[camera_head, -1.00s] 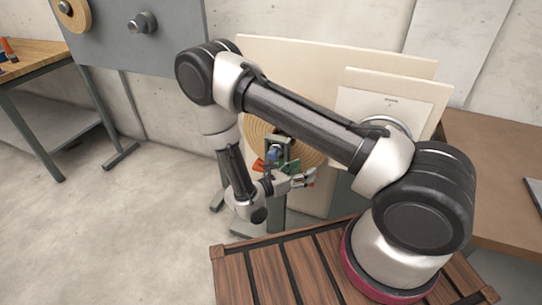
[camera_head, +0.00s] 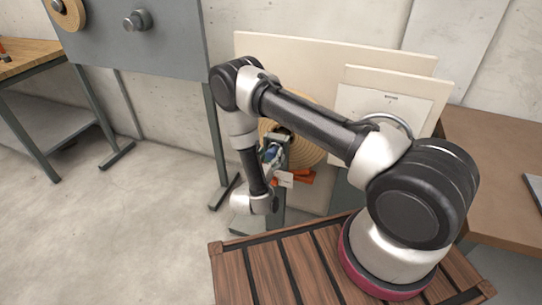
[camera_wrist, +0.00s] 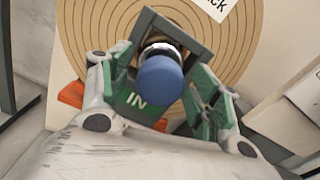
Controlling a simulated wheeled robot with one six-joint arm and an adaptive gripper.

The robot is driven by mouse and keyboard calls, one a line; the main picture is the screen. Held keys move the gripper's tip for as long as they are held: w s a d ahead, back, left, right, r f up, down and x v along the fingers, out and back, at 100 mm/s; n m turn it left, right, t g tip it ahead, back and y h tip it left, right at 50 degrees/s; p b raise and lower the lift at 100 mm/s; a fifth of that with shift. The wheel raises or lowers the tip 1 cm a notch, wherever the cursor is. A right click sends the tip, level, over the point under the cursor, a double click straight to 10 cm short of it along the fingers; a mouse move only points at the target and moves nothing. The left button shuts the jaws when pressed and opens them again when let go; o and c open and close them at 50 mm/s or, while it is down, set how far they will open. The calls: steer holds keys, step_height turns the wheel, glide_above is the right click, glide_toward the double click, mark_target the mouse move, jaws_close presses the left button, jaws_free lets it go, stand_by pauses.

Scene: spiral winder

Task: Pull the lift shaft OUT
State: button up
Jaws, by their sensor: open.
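The lift shaft's blue round knob (camera_wrist: 160,80) sits at the end of a short metal shaft, in front of a dark square frame (camera_wrist: 190,38). A green plate (camera_wrist: 138,100) marked "IN" is just below it. In the head view the blue knob (camera_head: 271,153) is small and partly covered by my arm. My gripper (camera_wrist: 155,82) is open, with one green-grey finger to the left of the knob and the other to the right. I see a gap on the right; contact on the left cannot be told. In the head view the fingers are mostly hidden.
A tan ringed disc (camera_wrist: 100,25) stands behind the frame. Orange parts (camera_head: 300,177) show near the gripper. Pale boards (camera_head: 330,52) lean on the wall behind. A grey panel (camera_head: 175,30) is at left, with a wooden bench (camera_head: 30,58) beyond. The floor at left is clear.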

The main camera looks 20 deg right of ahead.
steer(key=shift+w+d, duration=0.15)
jaws_close()
steer(key=v, duration=1.1)
jaws_free()
step_height(320, 180, up, 10)
stand_by(0.4)
